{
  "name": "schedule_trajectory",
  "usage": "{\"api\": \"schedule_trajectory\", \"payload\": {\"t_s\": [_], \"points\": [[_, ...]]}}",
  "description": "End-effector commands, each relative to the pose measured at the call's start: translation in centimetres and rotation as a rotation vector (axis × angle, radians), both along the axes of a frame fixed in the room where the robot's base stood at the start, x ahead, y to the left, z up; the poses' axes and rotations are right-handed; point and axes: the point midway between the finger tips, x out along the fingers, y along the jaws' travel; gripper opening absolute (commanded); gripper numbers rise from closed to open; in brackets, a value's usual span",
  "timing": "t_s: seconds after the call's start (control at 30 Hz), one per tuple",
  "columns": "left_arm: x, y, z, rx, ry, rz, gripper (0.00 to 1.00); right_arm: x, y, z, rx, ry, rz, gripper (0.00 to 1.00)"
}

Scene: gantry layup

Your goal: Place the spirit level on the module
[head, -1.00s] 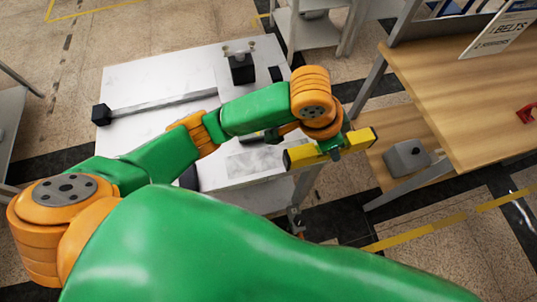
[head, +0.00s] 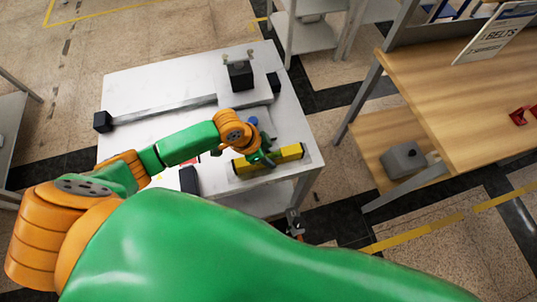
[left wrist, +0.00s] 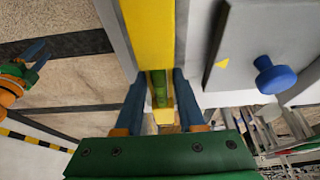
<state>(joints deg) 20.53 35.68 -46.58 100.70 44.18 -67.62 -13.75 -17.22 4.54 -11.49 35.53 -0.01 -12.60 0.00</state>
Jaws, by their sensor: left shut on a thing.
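The spirit level (head: 290,153) is a yellow bar with black bands. My left gripper (head: 262,157) is shut on its middle, and it lies level over the near right part of the white table. In the left wrist view the yellow level (left wrist: 150,30) runs between the two blue fingers (left wrist: 160,95), with a green vial between them. A grey plate with a blue knob (left wrist: 275,75) is beside the level; I take it for part of the module. Whether the level touches what is below cannot be told. My right gripper (left wrist: 36,62) shows small at left in the wrist view, its fingers apart and empty.
The white table (head: 150,80) carries a long grey rail (head: 165,105) and a black block (head: 240,75). A wooden workbench (head: 460,100) stands at right, with a grey box (head: 403,160) on its lower shelf. Floor shows between table and bench.

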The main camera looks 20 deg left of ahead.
Motion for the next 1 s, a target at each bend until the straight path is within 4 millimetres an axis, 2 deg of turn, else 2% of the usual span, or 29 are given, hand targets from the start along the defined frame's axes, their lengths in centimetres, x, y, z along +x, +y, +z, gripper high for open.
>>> {"api": "schedule_trajectory", "payload": {"t_s": [0.33,0.37,0.4,0.47,0.77,0.87,1.0], "points": [[0.0,-0.1,-0.6,0.0,-0.002,-0.001,0.0,0.0,0.0,-0.1,-0.001,0.0,0.0,0.5],[0.0,-0.1,-0.6,0.0,-0.002,-0.001,0.44,0.0,0.0,-0.1,-0.001,0.0,0.0,0.5],[0.0,-0.1,-0.5,0.0,-0.002,-0.001,0.55,0.0,0.0,-0.1,-0.001,0.0,0.0,0.5],[0.0,-0.1,-0.5,0.0,-0.002,-0.001,0.68,0.0,-0.1,-0.1,-0.001,0.0,0.0,0.5],[0.0,-0.1,-0.3,0.0,-0.002,-0.001,0.68,0.0,-0.1,0.0,-0.001,0.0,-0.001,0.5],[-0.1,0.2,0.6,0.0,-0.003,0.0,0.68,0.0,-0.1,0.3,-0.001,0.0,-0.001,0.5],[-0.7,1.3,3.7,0.001,-0.005,-0.002,0.68,0.0,-0.1,0.8,-0.002,0.0,0.0,0.5]]}}
